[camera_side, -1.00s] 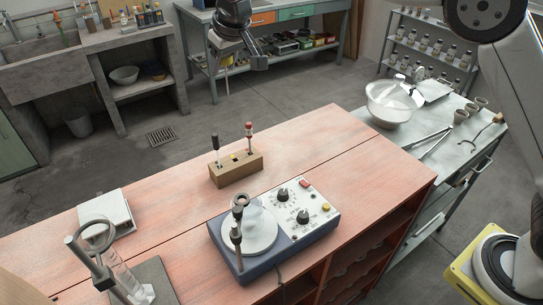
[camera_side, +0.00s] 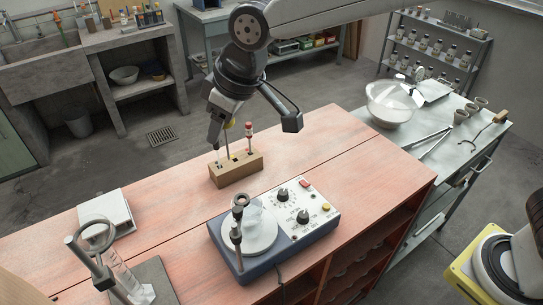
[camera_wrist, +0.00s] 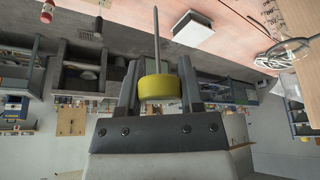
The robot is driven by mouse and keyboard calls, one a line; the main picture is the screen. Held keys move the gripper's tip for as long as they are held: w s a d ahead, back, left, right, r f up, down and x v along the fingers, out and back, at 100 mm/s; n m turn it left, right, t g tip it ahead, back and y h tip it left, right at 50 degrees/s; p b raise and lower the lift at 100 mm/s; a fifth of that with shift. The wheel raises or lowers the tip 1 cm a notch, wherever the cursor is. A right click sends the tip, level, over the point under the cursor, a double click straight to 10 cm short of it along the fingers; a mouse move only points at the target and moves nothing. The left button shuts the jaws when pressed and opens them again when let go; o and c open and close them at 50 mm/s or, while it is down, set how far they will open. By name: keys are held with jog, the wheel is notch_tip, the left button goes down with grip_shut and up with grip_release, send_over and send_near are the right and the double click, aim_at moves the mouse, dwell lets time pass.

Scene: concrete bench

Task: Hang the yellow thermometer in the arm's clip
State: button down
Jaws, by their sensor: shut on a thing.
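The yellow thermometer shows its yellow cap (camera_wrist: 154,88) between my gripper's fingers in the wrist view. Its thin grey stem (camera_wrist: 156,35) runs from the cap to the top edge there. In the side view my gripper (camera_side: 222,130) is shut on the cap, above the wooden block (camera_side: 238,171).
A red-capped thermometer (camera_side: 249,130) stands in the block, close to my gripper. A ring stand (camera_side: 88,256) and a white box (camera_side: 106,213) are at the left. The orange bench between block and box is clear.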

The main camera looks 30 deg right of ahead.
jog(key=n, duration=0.1)
send_over(238, 198)
jog(key=f, duration=0.1)
jog(key=shift+s+y, duration=0.1)
jog(key=shift+y, duration=0.2)
jog(key=shift+f, duration=0.15)
jog(key=shift+f, duration=1.45)
jog(key=shift+f, duration=4)
jog(key=shift+c, duration=0.8)
grip_release()
